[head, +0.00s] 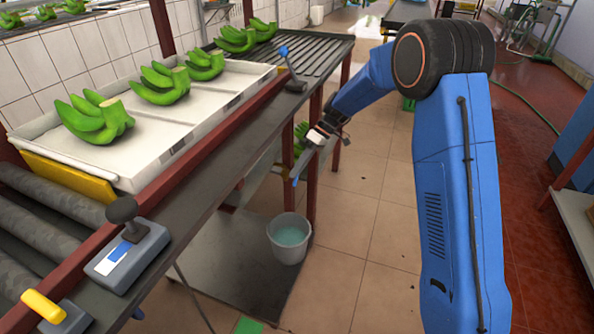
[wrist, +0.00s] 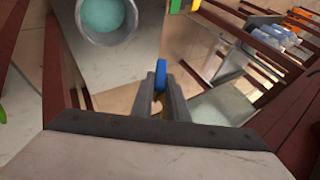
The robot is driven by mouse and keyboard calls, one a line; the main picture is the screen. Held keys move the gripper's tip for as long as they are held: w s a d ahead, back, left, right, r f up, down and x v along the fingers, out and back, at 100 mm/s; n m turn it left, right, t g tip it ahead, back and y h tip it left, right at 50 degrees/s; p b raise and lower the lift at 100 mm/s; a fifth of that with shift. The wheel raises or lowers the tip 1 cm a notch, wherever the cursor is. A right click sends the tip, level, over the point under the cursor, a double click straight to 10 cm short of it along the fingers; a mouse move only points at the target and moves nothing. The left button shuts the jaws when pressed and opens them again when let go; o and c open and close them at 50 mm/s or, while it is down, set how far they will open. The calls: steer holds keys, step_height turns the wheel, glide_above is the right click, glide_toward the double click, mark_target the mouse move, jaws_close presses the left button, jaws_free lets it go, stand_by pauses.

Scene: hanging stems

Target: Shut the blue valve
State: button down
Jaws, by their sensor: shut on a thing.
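My gripper (head: 300,170) points down beside the front edge of the bench. In the wrist view my gripper (wrist: 161,84) has its two grey fingers closed around a blue piece, which I take to be the blue valve's handle (wrist: 161,68). The handle shows as a small blue tip (head: 295,182) below the fingers in the head view. The valve's body and any pipe are hidden or too small to tell. I cannot tell how far the valve is turned.
A bucket (head: 272,246) with greenish liquid stands below my gripper. A white tray (head: 170,178) of green bananas (head: 97,117) lies on the bench. A blue-knobbed lever (head: 284,52), a black-knobbed lever box (head: 126,262) and a yellow-handled control (head: 43,305) line the bench. Tiled floor (head: 385,230) is clear.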

steer(key=m+g+y, duration=0.1)
steer(key=g, duration=0.2)
steer(key=f+m+g+y, duration=0.1)
steer(key=g+y, duration=0.1)
steer(key=w+f+m+g+y, duration=0.1)
steer(key=g+y, duration=0.1)
steer(key=g, duration=0.1)
steer(key=shift+d+f+g, duration=0.15)
steer(key=shift+d+g, duration=0.1)
steer(key=shift+g, duration=0.05)
steer(key=shift+y, duration=0.3)
stand_by(0.4)
steer(key=c, duration=1.7)
jaws_free()
steer(key=shift+w+d, duration=0.1)
steer(key=shift+w, duration=0.05)
